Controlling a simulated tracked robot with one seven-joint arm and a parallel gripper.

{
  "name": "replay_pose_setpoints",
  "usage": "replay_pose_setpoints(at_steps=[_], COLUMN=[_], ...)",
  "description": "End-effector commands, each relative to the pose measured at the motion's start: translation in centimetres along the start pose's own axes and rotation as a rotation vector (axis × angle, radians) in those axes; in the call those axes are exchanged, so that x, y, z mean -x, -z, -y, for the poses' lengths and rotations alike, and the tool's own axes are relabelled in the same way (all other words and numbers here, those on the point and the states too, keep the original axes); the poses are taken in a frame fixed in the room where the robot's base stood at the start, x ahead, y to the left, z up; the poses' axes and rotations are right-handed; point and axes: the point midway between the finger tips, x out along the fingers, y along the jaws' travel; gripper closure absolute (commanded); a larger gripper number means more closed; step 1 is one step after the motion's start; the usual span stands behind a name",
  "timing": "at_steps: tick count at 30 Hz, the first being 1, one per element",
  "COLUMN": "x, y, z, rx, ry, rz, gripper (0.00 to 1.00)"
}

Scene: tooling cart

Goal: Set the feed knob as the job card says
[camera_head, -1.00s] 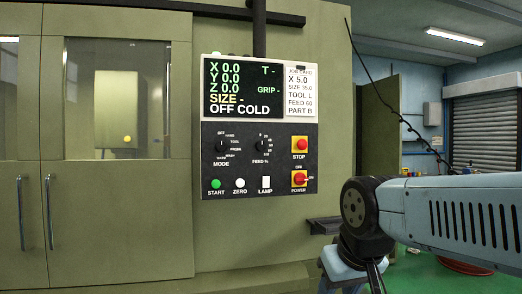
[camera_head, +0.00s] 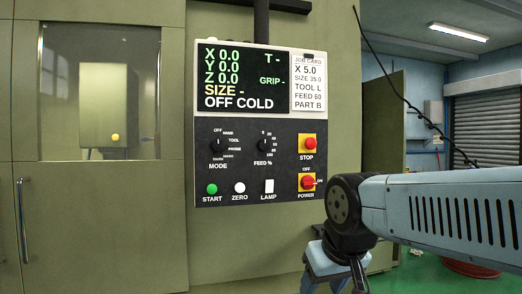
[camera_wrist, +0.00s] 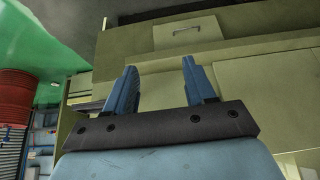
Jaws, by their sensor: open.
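The control panel (camera_head: 228,187) is on the olive machine front in the head view. The black feed knob (camera_head: 264,146), marked FEED %, is right of the mode knob (camera_head: 217,148); its pointer looks turned up, near the 0 mark. The job card (camera_head: 308,82) reads X 5.0, SIZE 35.0, TOOL L, FEED 60, PART B. The screen (camera_head: 245,78) reads OFF COLD. In the wrist view my gripper (camera_wrist: 158,80) is open and empty, its blue fingers apart. It faces a pale olive surface with a handle. In the head view its fingertips cannot be made out.
Below the knobs are the START (camera_head: 212,189), ZERO (camera_head: 240,187) and LAMP (camera_head: 269,186) buttons. The red STOP (camera_head: 310,143) and POWER (camera_head: 308,182) controls are at the right. A machine window (camera_head: 55,110) is at the left. Green floor (camera_head: 420,275) shows at the lower right.

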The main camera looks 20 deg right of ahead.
Motion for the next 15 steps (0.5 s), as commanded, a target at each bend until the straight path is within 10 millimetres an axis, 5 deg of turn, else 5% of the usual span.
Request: replay_pose_setpoints(at_steps=[5,15], x=[-0.9,-1.7], y=[3.8,16.3], z=[-0.4,-2.4], rx=[0.012,0.067], ry=[-0.003,-0.023], rz=[-0.127,-0.595], gripper=[0.32,0.32])
